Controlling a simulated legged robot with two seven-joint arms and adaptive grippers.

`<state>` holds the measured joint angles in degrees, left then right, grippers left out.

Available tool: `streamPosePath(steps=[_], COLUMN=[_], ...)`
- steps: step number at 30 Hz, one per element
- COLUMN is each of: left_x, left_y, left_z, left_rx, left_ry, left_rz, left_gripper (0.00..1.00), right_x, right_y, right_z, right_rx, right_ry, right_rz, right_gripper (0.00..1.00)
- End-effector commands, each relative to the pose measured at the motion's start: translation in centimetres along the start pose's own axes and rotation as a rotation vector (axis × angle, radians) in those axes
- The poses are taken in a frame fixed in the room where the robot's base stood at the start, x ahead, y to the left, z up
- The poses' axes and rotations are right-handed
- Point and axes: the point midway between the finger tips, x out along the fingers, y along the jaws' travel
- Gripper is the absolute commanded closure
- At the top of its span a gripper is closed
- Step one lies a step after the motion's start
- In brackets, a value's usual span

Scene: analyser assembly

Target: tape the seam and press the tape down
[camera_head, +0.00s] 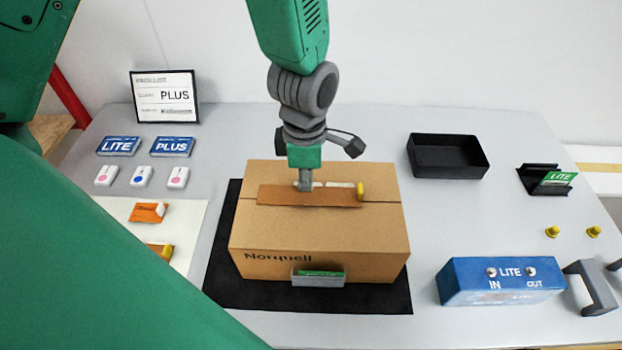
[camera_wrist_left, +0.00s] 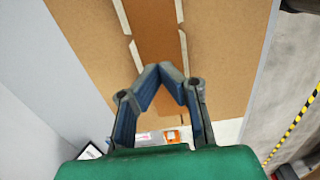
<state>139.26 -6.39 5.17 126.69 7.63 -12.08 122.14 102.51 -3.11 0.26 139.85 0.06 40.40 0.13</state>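A closed cardboard box (camera_head: 300,232) marked "Norquell" sits on a black mat (camera_head: 222,282). A darker brown strip of tape (camera_head: 280,197) lies along the middle of its top, with a small yellow piece (camera_head: 361,191) at its right end. My left gripper (camera_head: 305,186) points down onto the strip, left of its middle; its tips look at or very near the surface. In the left wrist view the fingers (camera_wrist_left: 160,68) converge to their tips over the tape (camera_wrist_left: 157,30), with nothing visible between them. Exact contact is hard to tell. My right gripper is not in view.
A black tray (camera_head: 412,150) stands at the back right. A blue "LITE" block (camera_head: 500,283) and a grey bracket (camera_head: 592,288) stand at the front right. A small green-and-grey holder (camera_head: 318,279) is at the box front. Cards and small white devices (camera_head: 141,177) lie left.

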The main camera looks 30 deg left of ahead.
Motion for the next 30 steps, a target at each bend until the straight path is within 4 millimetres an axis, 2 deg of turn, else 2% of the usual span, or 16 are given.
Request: streamPosePath(steps=[30], left_x=[1.2], left_y=[-0.1], left_z=[0.2], left_rx=[0.000], left_ry=[0.003], left_rz=[0.001], left_gripper=[1.00], right_x=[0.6], right_y=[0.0], right_z=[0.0], right_rx=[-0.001], right_ry=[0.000], right_rz=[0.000], right_gripper=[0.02])
